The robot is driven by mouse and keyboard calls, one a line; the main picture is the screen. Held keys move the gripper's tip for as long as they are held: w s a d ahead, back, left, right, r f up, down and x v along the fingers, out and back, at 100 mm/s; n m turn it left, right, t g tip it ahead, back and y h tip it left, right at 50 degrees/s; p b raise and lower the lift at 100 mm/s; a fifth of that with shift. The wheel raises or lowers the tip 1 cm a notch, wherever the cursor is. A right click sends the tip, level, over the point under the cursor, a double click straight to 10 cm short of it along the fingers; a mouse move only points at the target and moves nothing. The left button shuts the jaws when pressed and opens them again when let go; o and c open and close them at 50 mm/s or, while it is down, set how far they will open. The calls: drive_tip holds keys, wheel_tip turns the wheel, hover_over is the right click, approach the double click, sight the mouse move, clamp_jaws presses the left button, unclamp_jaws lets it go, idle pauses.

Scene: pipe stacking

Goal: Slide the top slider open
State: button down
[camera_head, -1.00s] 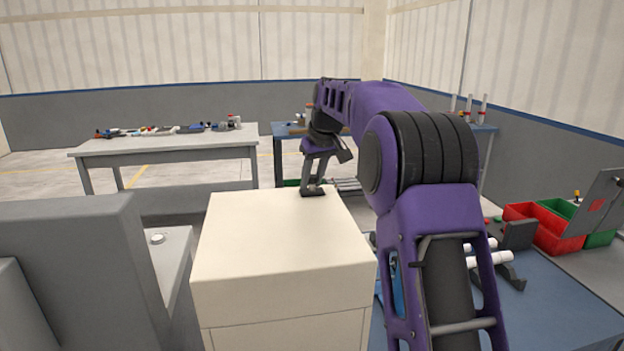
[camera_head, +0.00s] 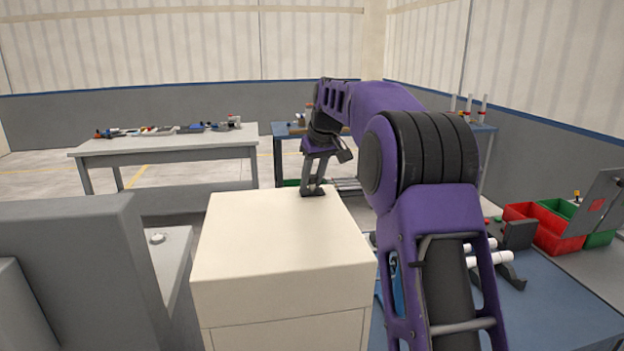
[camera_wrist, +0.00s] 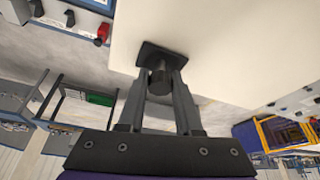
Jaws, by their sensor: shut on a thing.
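The top slider appears to be the cream lid (camera_head: 275,235) of a tall box-shaped cabinet. A dark handle with a square base plate (camera_wrist: 152,54) and a short round knob (camera_wrist: 160,80) sits near the lid's far edge. My gripper (camera_head: 313,186) reaches down to this handle from behind the cabinet. In the wrist view, the two fingers of my gripper (camera_wrist: 161,84) stand on either side of the knob and are shut on it. The lid looks level and flush with the cabinet body; no opening shows.
A grey machine body (camera_head: 75,260) stands close on the left. My arm passes over the right side, above a blue table (camera_head: 545,315) with red bins (camera_head: 530,215) and pipe holders. A workbench with parts (camera_head: 165,145) is at the back left.

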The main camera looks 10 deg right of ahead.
drive_tip(key=shift+a, duration=0.1)
idle(0.3)
drive_tip(key=a, duration=0.5)
drive_tip(key=shift+a, duration=0.1)
drive_tip(key=shift+r, duration=0.1)
drive_tip(key=c, duration=0.6)
unclamp_jaws()
drive_tip(key=shift+a, duration=0.15)
drive_tip(key=shift+r, duration=0.1)
drive_tip(key=v, duration=1.7)
drive_tip(key=shift+s, duration=0.15)
